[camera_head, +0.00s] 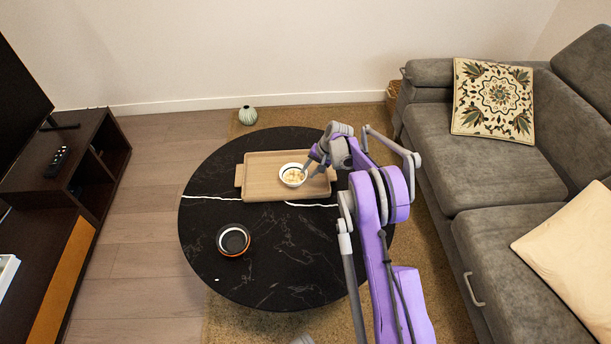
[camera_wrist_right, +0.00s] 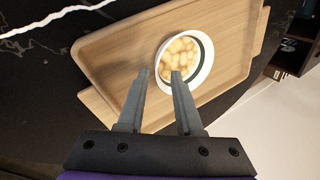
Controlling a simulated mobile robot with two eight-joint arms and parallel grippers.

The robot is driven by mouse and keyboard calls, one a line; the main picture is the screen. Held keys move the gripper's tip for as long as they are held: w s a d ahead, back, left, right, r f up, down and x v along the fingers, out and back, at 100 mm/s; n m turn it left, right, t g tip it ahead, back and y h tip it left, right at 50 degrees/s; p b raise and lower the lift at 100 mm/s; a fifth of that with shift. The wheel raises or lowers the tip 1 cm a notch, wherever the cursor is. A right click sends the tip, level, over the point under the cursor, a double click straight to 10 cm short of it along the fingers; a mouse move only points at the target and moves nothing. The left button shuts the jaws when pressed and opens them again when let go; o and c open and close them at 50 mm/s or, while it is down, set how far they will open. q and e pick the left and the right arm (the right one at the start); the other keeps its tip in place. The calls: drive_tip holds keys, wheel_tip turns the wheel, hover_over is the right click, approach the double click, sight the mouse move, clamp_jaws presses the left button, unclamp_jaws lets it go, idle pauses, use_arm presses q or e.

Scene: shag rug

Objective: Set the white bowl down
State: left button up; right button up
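The white bowl (camera_head: 293,175) holds pale yellowish round pieces and sits upright on the wooden tray (camera_head: 258,163) on the black round table. It also shows in the right wrist view (camera_wrist_right: 207,55), with a dark band inside its rim. My right gripper (camera_head: 308,166) reaches in from the right at the bowl's right side. In the wrist view its two fingers (camera_wrist_right: 160,75) are apart, one tip over the bowl's near rim and the other outside it. I see no firm grip, and contact with the rim cannot be told.
A dark stacked bowl with an orange edge (camera_head: 233,241) stands on the black marble table (camera_head: 290,270) at the front left. The tray's left part is bare. A grey sofa (camera_head: 470,170) is at the right. A green vase (camera_head: 248,115) stands behind the table.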

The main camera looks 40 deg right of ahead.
drive_tip(key=v, duration=0.7)
drive_tip(key=s+a+r+n+h, duration=0.1)
drive_tip(key=s+a+r+n, duration=0.1)
drive_tip(key=s+a+r, duration=0.3)
drive_tip(key=s+a+r+n, duration=0.15)
drive_tip(key=a+r, duration=0.25)
drive_tip(key=a, duration=0.4)
drive_tip(key=s+a+r+n+h, duration=0.1)
drive_tip(key=s+a+r, duration=0.3)
drive_tip(key=s+a, duration=0.15)
drive_tip(key=s+a+n, duration=0.3)
drive_tip(key=s+a, duration=0.2)
drive_tip(key=s, duration=0.6)
drive_tip(key=s+a+f+n, duration=0.1)
drive_tip(key=s+a+n, duration=0.2)
drive_tip(key=s+a, duration=0.3)
drive_tip(key=s+p, duration=0.1)
drive_tip(key=s, duration=0.4)
drive_tip(key=shift+f+t+h, duration=0.3)
drive_tip(key=shift+t+h, duration=0.1)
